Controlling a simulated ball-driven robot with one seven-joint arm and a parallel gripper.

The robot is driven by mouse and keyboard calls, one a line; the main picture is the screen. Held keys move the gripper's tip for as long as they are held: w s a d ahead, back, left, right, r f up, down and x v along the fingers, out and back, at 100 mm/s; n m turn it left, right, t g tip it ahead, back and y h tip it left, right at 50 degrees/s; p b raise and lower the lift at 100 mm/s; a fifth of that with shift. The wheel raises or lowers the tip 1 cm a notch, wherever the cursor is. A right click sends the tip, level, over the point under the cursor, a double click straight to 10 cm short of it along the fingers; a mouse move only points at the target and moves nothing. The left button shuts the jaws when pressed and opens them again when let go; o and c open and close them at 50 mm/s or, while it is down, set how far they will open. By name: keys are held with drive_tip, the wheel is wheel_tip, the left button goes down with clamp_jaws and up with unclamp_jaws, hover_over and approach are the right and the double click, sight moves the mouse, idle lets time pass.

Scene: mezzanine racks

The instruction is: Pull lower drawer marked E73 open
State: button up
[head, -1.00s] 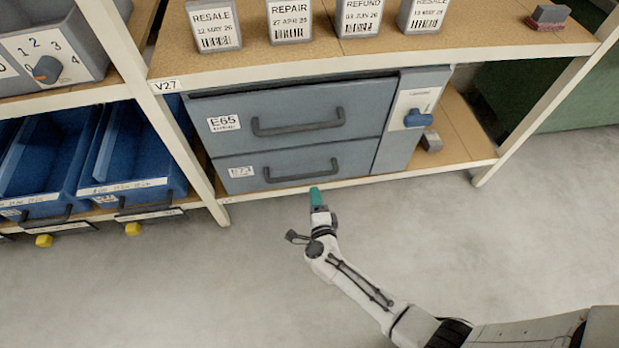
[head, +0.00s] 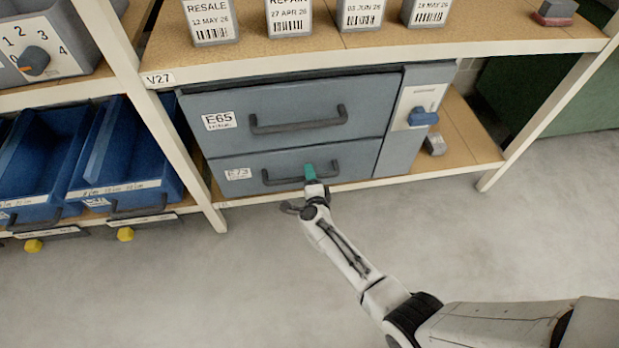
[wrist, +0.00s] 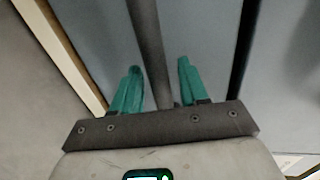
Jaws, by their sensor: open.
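The lower drawer marked E73 (head: 240,173) is a blue-grey front in the cabinet, flush and shut below the drawer marked E65 (head: 219,121). Its dark bar handle (head: 280,179) runs across the front. My gripper (head: 309,169) is at this handle, right of its middle. In the wrist view the two green fingers of my gripper (wrist: 158,85) are apart, with the handle bar (wrist: 148,45) running between them. Neither finger clearly touches the bar. The drawer front (wrist: 205,40) fills the space behind it.
A blue knob (head: 423,117) is on the cabinet's right panel, with a small grey block (head: 434,144) on the shelf beside it. Blue bins (head: 120,165) stand to the left past a white rack post (head: 160,120). The floor in front is clear.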

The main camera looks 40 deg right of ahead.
drive_tip(key=shift+c, duration=0.2)
clamp_jaws()
idle(0.3)
drive_tip(key=f+p+v, duration=0.3)
drive_tip(key=v, duration=1.1)
drive_tip(key=s+f+p+v, duration=0.1)
drive_tip(key=f+p+v, duration=0.2)
drive_tip(key=v, duration=1.1)
drive_tip(key=shift+a, duration=0.25)
drive_tip(key=shift+s, duration=0.1)
drive_tip(key=shift+o, duration=0.2)
unclamp_jaws()
